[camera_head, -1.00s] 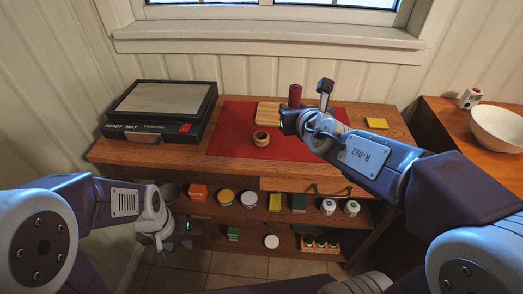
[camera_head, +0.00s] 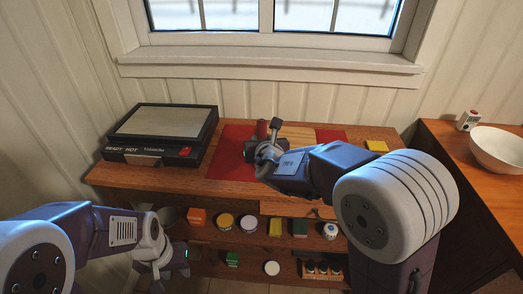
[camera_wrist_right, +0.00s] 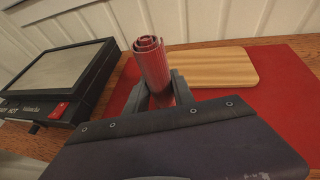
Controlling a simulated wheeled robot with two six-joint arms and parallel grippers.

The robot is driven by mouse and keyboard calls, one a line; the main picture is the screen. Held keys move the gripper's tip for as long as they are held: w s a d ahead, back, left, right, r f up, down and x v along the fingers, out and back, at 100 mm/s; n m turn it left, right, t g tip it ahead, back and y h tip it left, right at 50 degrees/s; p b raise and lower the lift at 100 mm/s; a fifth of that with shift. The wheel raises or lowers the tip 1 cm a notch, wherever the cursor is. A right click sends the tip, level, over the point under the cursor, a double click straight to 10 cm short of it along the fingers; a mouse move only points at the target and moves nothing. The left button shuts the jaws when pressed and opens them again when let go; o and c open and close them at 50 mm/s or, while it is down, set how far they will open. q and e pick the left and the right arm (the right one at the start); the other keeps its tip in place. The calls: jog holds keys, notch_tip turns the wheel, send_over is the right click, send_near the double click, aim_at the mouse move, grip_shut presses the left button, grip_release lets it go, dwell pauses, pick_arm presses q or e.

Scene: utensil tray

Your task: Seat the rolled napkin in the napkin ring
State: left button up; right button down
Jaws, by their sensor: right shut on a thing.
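The rolled napkin (camera_head: 261,129) is a dark red roll, upright over the red mat in the head view. It also shows in the right wrist view (camera_wrist_right: 152,65), with its spiral top end facing up. My right gripper (camera_wrist_right: 160,94) is shut on its lower part. In the head view my right gripper (camera_head: 257,149) covers the roll's lower end. The wooden napkin ring is hidden now, behind my right gripper and arm, so I cannot tell whether the napkin touches it. My left gripper (camera_head: 172,264) hangs low in front of the shelves, apart from both; its jaw opening is unclear.
The red mat (camera_head: 230,160) lies on the wooden table, with a wooden board (camera_wrist_right: 215,67) on it. A black hot plate (camera_head: 163,133) stands at the left. A yellow block (camera_head: 377,146) lies at the right. A white bowl (camera_head: 497,148) is on the side table.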

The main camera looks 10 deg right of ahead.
notch_tip(320, 180, down, 3)
jog(key=shift+f+b, duration=0.15)
jog(key=shift+b, duration=0.7)
jog(key=shift+f, duration=0.35)
jog(key=shift+f+b, duration=0.2)
jog(key=shift+b, duration=0.15)
jog(key=c, duration=1.1)
grip_release()
jog(key=shift+r, duration=0.15)
